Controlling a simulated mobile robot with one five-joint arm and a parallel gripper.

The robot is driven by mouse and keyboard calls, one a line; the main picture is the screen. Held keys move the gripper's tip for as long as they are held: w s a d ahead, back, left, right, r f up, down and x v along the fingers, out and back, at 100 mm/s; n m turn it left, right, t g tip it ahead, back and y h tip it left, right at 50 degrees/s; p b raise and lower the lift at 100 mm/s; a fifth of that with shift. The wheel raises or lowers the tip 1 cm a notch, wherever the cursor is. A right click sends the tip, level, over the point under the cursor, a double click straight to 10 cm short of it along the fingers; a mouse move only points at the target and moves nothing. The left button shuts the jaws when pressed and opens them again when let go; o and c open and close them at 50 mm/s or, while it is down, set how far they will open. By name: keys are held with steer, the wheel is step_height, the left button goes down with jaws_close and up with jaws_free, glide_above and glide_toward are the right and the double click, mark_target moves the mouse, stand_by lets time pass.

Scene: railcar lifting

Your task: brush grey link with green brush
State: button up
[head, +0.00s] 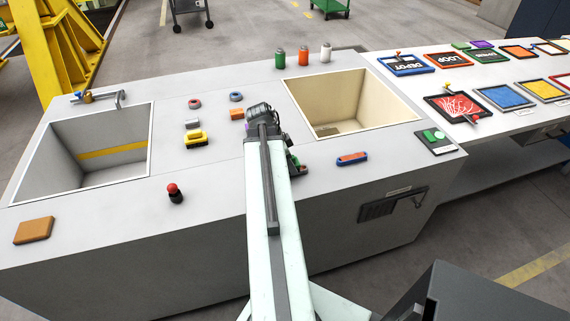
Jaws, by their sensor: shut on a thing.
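My arm reaches over the worktop from the front, and its dark wrist (262,118) is between the two basins. My gripper (291,157) is low at the right side of the arm and mostly hidden by it. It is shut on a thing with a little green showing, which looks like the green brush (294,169). The bristles cannot be made out, nor whether it touches the worktop. I cannot tell the grey link for sure; a small pale grey piece (192,124) lies left of the wrist, behind a yellow piece (195,139).
A left basin (136,172) and a cream right basin (408,117) are sunk in the worktop. Red (195,103) and blue (236,97) rings lie at the back. An orange block (237,114) is by the wrist. A red-topped knob (174,192) stands front left.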

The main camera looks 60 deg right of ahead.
mark_target(307, 166)
steer(key=shift+s+d, duration=1.7)
steer(key=shift+s, duration=0.25)
steer(key=shift+w+a, duration=1.25)
steer(key=shift+w, duration=0.15)
steer(key=shift+w+a, duration=1.2)
steer(key=shift+w, duration=0.15)
steer(key=shift+s+d, duration=1.25)
steer(key=shift+s, duration=0.1)
steer(key=shift+s+d, duration=1.2)
steer(key=shift+s, duration=0.2)
steer(key=shift+w+a, duration=1.25)
steer(key=shift+w, duration=0.15)
steer(key=shift+w+a+f, duration=0.1)
steer(key=shift+w+a, duration=1.15)
steer(key=shift+w, duration=0.1)
steer(key=shift+s+d, duration=1.3)
steer(key=shift+s, duration=0.1)
steer(key=shift+s+d, duration=1.2)
steer(key=shift+s, duration=0.15)
step_height(307, 166, up, 6)
steer(key=p, duration=0.5)
steer(key=shift+p, duration=0.35)
